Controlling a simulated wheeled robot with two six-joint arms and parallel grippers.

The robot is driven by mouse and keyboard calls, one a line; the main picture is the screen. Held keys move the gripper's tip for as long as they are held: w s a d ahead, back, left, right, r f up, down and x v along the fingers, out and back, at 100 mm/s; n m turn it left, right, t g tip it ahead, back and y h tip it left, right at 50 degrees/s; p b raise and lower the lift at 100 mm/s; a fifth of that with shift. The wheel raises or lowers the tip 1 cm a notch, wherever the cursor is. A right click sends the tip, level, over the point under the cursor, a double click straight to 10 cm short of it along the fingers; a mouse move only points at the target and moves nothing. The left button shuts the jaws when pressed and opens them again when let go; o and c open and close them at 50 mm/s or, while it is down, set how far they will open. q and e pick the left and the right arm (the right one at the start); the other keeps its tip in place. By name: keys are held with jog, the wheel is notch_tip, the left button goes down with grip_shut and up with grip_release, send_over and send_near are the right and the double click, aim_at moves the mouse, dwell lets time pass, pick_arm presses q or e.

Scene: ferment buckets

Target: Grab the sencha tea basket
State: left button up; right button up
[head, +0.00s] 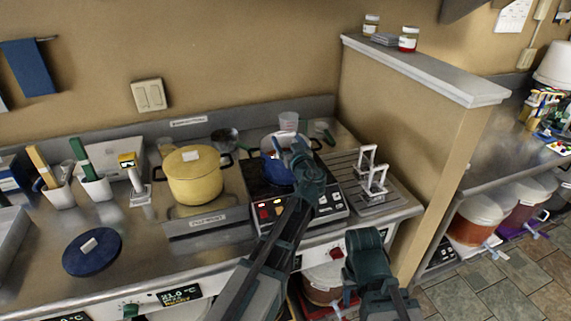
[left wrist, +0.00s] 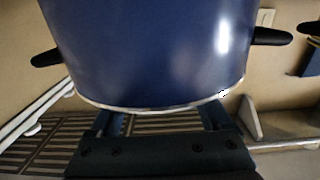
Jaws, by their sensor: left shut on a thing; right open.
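My left gripper (head: 300,158) reaches over the hot plate at the right of the counter. It is shut at a blue pot (head: 277,172), which it partly hides in the head view. In the left wrist view the blue pot (left wrist: 150,50) fills the top, with a black handle on each side and a silvery edge at the bottom. The left fingers (left wrist: 165,122) run up to that edge and their tips are hidden. I cannot make out a sencha label or a separate tea basket. My right gripper (head: 368,258) is open and empty, low in front of the counter.
A yellow pot (head: 194,178) stands left of the hot plate (head: 332,206). A slatted rack (head: 352,191) with white stands (head: 368,160) lies to the right. A dark blue lid (head: 92,262) lies at the left front. A partition wall (head: 440,150) closes the right side.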

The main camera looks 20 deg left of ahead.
pick_arm(q)
grip_shut()
